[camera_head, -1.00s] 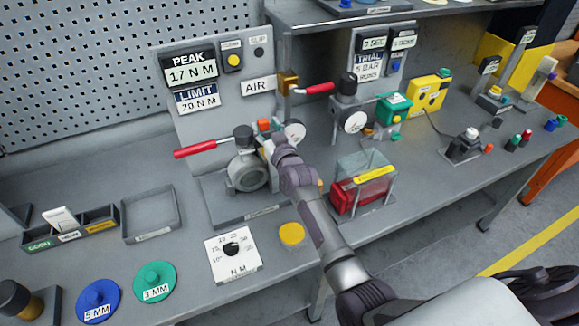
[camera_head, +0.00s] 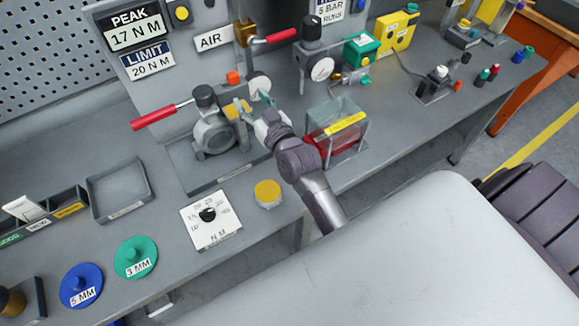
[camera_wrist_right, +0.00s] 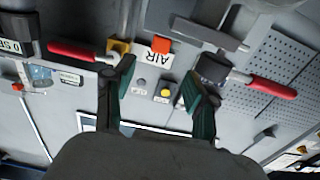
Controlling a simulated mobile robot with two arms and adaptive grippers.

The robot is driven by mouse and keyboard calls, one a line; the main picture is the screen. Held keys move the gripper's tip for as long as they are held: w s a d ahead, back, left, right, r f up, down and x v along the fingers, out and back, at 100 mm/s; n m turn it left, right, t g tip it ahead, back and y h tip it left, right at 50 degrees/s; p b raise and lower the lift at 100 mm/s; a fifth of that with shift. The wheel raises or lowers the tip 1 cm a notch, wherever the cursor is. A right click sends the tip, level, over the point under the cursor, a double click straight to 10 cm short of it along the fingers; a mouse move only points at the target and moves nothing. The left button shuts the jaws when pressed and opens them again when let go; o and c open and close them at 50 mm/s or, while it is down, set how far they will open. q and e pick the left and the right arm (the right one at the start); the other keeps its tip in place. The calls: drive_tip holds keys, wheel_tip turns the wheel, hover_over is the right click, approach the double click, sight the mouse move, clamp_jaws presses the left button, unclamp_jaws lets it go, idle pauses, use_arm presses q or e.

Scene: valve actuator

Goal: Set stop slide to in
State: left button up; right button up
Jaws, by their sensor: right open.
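The valve actuator (camera_head: 215,135) stands on a grey base plate, with a dark knob on top and a red-handled lever (camera_head: 153,118) pointing left. A small orange-red block (camera_head: 233,77) shows behind it, and also in the wrist view (camera_wrist_right: 160,45). A yellow part (camera_head: 237,108) sits at the actuator's right side. I cannot tell which part is the stop slide. My right gripper (camera_head: 256,106) is open beside the actuator's right side, its teal fingertips apart. In the wrist view its fingers (camera_wrist_right: 158,78) show nothing held between them. My left gripper is not in view.
A round gauge (camera_head: 260,87) is close behind my right fingers. A second red lever (camera_head: 275,42) is above, by the AIR label (camera_head: 212,40). A clear-topped red box (camera_head: 330,135) stands right of my arm.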

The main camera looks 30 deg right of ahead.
drive_tip(key=s+f+g, duration=0.5)
drive_tip(key=s+f, duration=0.1)
drive_tip(key=s, duration=0.4)
drive_tip(key=s+a+f+n+g+b, duration=0.1)
drive_tip(key=s+f+g, duration=0.4)
drive_tip(key=s+f, duration=0.2)
drive_tip(key=shift+s+f+n+y, duration=0.25)
drive_tip(key=shift+s+n+y, duration=0.05)
drive_tip(key=shift+s, duration=1.05)
